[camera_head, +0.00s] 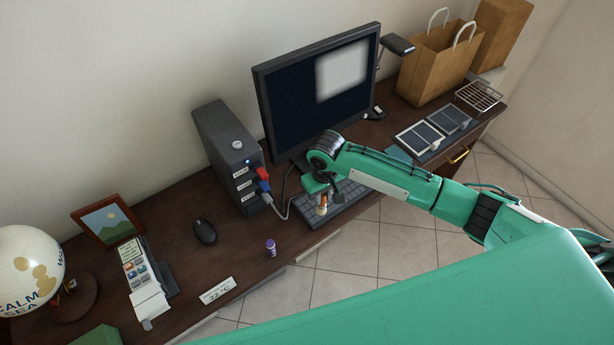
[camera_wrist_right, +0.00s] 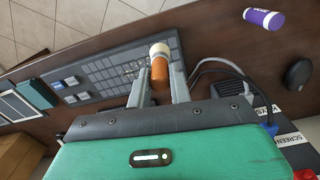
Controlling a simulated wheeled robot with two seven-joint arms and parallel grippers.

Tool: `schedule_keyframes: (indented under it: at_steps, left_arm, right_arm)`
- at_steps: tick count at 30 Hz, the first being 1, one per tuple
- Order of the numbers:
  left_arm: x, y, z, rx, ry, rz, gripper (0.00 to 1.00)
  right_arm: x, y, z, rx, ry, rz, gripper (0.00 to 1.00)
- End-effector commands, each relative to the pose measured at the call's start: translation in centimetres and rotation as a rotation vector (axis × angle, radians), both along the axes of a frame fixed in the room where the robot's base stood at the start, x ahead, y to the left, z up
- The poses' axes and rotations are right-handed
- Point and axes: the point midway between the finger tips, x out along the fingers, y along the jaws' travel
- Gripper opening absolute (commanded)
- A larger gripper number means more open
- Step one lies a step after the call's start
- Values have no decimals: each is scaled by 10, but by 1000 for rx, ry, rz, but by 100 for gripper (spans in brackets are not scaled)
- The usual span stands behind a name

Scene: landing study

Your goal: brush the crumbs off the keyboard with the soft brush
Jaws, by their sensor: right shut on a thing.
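The dark keyboard (camera_head: 345,203) lies on the brown desk in front of the monitor, partly covered by my right arm. It also shows in the right wrist view (camera_wrist_right: 100,72). My right gripper (camera_head: 321,203) is at the left end of the keyboard in the head view. It is shut on the soft brush (camera_wrist_right: 160,72), which has an orange-brown handle and a pale round end. The brush is over or at the edge of the keys; I cannot tell whether it touches them. I cannot clearly make out the crumbs. My left gripper is not in view.
A monitor (camera_head: 322,85) stands behind the keyboard. A dark box with cables (camera_head: 225,150) is to the left. A mouse (camera_head: 204,232) and a purple-white tube (camera_head: 271,247) are nearby. Framed panels (camera_head: 419,138) lie to the right. Desk around the mouse is fairly clear.

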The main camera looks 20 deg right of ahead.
Motion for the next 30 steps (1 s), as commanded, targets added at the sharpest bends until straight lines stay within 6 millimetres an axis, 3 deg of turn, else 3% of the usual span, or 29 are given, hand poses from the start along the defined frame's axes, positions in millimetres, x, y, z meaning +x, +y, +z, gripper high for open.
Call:
schedule_keyframes:
  at_steps: [1, 3, 10, 30]
  left_arm:
    - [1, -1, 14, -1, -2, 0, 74]
    - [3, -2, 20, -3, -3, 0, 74]
    - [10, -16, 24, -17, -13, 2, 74]
    - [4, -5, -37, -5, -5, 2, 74]
  right_arm:
    - [13, 5, 11, 0, 1, 24, 0]
    - [25, 10, 14, -1, 5, 60, 0]
    - [41, 17, 12, -1, 11, 113, 0]
    - [41, 16, -43, -1, 9, 113, 0]
